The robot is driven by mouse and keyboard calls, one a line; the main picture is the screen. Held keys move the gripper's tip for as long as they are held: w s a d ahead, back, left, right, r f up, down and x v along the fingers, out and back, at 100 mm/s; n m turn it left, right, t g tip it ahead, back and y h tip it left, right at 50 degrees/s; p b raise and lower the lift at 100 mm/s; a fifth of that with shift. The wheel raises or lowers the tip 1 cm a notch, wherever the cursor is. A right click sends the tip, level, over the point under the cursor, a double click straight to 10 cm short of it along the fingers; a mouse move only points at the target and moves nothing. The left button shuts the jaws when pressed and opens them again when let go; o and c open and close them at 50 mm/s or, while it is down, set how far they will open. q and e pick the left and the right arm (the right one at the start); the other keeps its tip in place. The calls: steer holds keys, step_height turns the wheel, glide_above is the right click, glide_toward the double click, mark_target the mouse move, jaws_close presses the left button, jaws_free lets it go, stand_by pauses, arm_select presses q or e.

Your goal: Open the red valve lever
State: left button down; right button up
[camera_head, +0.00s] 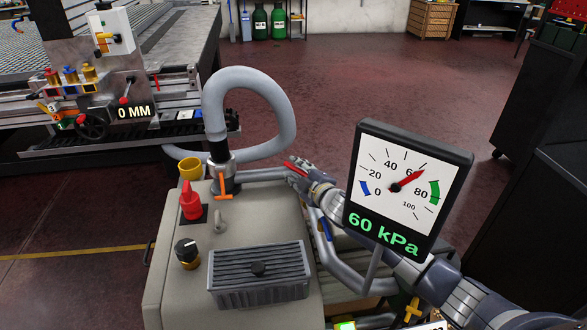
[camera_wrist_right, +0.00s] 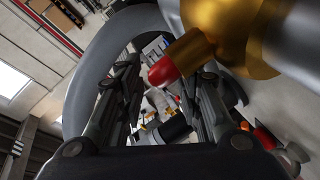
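The red valve lever (camera_head: 295,167) shows in the head view as a short red bar by the grey pipe at the back right of the beige pump box. In the wrist view its red end (camera_wrist_right: 163,71) sticks out of a brass valve body (camera_wrist_right: 230,30). My right gripper (camera_head: 296,179) is at the lever, partly overlapping it in the head view. In the wrist view the right gripper (camera_wrist_right: 168,80) has its two dark fingers spread. The red end shows between the fingertips, with visible gaps on both sides. My left gripper is not in view.
The beige pump box (camera_head: 170,270) carries a red knob (camera_head: 190,203), an orange valve handle (camera_head: 224,185), a black knob (camera_head: 187,251) and a grey ribbed cover (camera_head: 260,285). A gauge (camera_head: 405,190) reading 60 kPa stands before my right arm. A grey hose (camera_head: 285,100) loops behind.

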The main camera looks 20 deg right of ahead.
mark_target(297, 171)
steer(key=shift+v, duration=2.5)
